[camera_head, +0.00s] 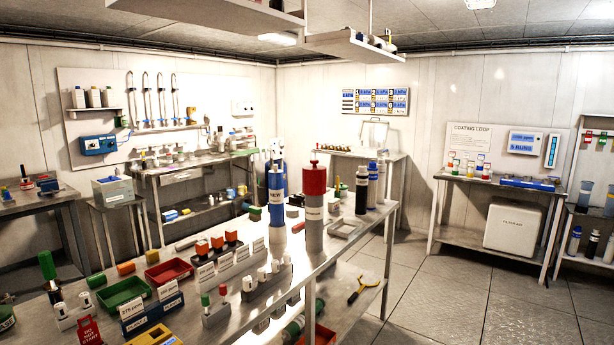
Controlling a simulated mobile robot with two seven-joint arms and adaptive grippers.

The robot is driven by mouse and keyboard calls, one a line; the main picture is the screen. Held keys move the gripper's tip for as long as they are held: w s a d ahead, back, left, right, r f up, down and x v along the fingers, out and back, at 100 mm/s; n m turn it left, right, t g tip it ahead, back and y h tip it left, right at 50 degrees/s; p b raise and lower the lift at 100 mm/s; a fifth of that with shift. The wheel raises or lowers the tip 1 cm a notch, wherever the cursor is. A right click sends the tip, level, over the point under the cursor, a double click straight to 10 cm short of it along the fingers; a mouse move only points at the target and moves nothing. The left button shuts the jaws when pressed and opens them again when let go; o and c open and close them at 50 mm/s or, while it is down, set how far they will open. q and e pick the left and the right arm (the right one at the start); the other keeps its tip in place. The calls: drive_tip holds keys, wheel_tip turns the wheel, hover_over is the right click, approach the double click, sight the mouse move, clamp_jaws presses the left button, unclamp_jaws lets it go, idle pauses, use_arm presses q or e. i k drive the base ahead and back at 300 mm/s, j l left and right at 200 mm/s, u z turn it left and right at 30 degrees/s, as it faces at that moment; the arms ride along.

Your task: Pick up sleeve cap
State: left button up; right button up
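No part in view carries a readable label naming it as the sleeve cap, so I cannot tell for certain which it is. A thick red cap (315,180) with a small knob sits on top of an upright grey cylinder (314,229) near the middle of the long bench. Neither of my grippers shows in the head view.
The long metal bench (345,240) holds a green tray (122,292), a red tray (168,271), labelled blocks and racks of small parts. Dark bottles (362,190) stand at its far right end. Open floor (460,290) lies to the right.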

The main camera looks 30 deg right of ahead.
sight(313, 175)
drive_tip(key=i+l, duration=0.15)
drive_tip(key=l, duration=0.4)
drive_tip(key=i+l+u, duration=0.15)
drive_tip(key=l, duration=0.45)
drive_tip(key=i+l, duration=0.15)
drive_tip(key=l, duration=0.45)
drive_tip(key=i+l+u, duration=0.1)
drive_tip(key=l, duration=0.45)
drive_tip(key=i+l+u, duration=0.1)
drive_tip(key=l, duration=0.5)
